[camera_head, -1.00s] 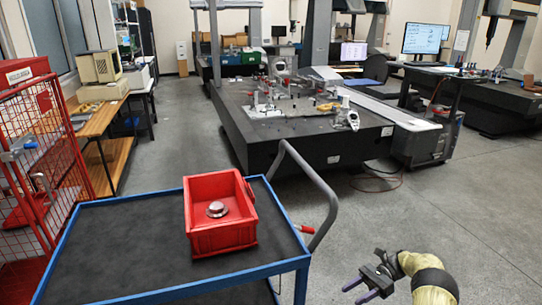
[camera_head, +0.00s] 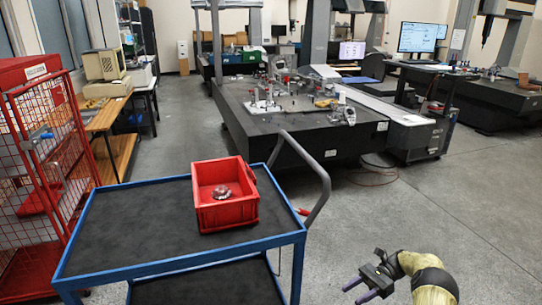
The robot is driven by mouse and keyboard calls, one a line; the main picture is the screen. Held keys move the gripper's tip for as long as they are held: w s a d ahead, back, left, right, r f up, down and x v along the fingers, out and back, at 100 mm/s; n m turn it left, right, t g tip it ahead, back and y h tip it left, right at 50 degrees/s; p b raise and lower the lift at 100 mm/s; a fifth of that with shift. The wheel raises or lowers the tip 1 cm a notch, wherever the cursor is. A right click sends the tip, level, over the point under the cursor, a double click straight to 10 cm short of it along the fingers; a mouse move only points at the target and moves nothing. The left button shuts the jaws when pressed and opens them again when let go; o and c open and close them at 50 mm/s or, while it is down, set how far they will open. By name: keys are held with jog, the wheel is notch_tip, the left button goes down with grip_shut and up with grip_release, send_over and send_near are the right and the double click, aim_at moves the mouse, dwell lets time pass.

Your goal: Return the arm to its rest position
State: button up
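My gripper (camera_head: 362,288) is at the lower right of the head view, at the end of my tan arm. Its two dark fingers are spread apart with nothing between them. It hangs over bare floor, to the right of the blue cart and apart from it. A red bin (camera_head: 228,214) stands on the dark top of the blue-framed cart (camera_head: 130,225). A round metal part (camera_head: 221,192) lies inside the bin.
The cart's grey push handle (camera_head: 318,176) rises between the cart and my arm. A red mesh cage (camera_head: 48,165) stands at left. A large black measuring table (camera_head: 290,125) is ahead. The floor (camera_head: 440,220) to the right is clear.

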jog(key=s+a+r+n+t+h, duration=0.2)
jog(key=s+a+r+n+h, duration=0.3)
jog(key=a+r+h, duration=0.45)
jog(key=s+a+r+n+t+h, duration=0.1)
jog(key=s+r+n+t+h, duration=0.3)
jog(key=s, duration=0.3)
jog(key=s+r+n+t+h, duration=0.2)
jog(key=s+r+n+t, duration=0.2)
jog(key=s+n, duration=0.25)
notch_tip(320, 180, up, 18)
jog(key=p, duration=1.8)
jog(key=shift+s+a, duration=0.15)
jog(key=shift+s, duration=0.25)
jog(key=shift+m+y, duration=0.25)
